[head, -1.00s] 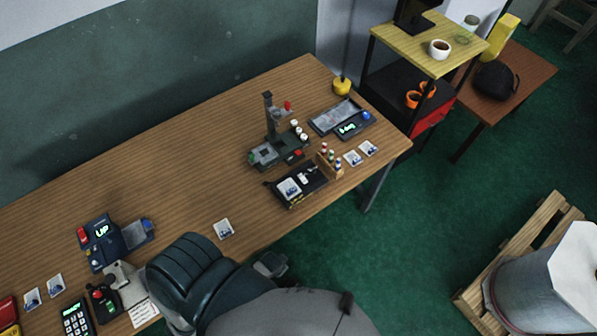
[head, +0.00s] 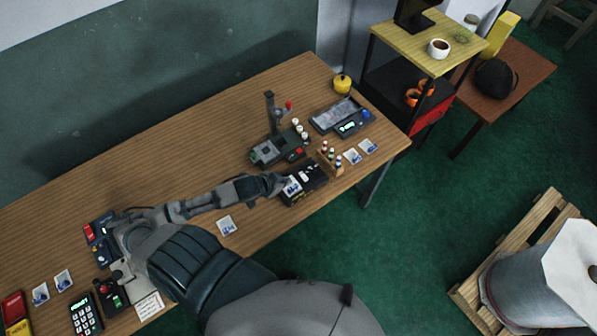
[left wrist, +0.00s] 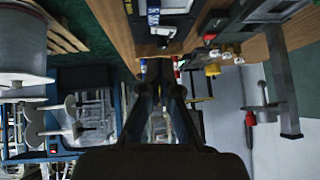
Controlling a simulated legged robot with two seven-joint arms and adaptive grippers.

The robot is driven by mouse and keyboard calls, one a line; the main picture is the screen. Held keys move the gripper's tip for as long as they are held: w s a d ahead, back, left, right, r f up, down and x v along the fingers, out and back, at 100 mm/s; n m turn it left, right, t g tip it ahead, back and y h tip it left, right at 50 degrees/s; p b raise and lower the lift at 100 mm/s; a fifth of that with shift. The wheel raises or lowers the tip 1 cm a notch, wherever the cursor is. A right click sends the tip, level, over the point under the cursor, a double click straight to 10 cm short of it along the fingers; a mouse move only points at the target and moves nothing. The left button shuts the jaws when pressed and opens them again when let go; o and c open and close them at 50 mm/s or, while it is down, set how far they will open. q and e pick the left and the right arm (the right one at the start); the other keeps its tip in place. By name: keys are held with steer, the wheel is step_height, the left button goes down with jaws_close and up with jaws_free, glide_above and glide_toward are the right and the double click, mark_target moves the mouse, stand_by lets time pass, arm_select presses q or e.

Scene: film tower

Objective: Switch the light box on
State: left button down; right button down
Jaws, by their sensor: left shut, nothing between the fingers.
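A flat black box, which looks like the light box (head: 308,186), lies near the table's front edge. A blue-and-white card and a small white part are on its top. In the left wrist view the box (left wrist: 185,28) is at the top, with the white part on its dark face. My left gripper (head: 282,183) is at the box's left end, its fingers shut and empty. I cannot tell whether they touch the box. The fingers (left wrist: 158,72) also show in the left wrist view, pointing below the box. My right gripper is not in view.
A small bottle rack (head: 330,160) stands right of the box, and a dark stand with a post (head: 271,115) behind it. A device with a grey tray (head: 335,115) is farther back. A loose card (head: 226,225) lies in front. The wooden table's (head: 190,150) back middle is clear.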

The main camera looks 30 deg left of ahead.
arm_select(q)
steer(key=shift+m+h, duration=0.3)
steer(key=r, duration=0.1)
steer(key=w+r, duration=0.1)
steer(key=w+a+r, duration=0.1)
steer(key=shift+r, duration=0.3)
steer(key=shift+a+f, duration=0.1)
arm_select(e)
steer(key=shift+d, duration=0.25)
arm_select(q)
glide_above(299, 178)
steer(key=f, duration=0.7)
steer(key=shift+d+f+b, duration=0.2)
steer(key=shift+d+b, duration=0.05)
steer(key=shift+b, duration=0.05)
step_height(299, 178, down, 2)
steer(key=shift+a+f, duration=0.25)
steer(key=shift+f, duration=0.5)
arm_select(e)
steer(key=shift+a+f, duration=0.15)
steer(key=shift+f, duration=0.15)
arm_select(q)
steer(key=shift+f, duration=0.1)
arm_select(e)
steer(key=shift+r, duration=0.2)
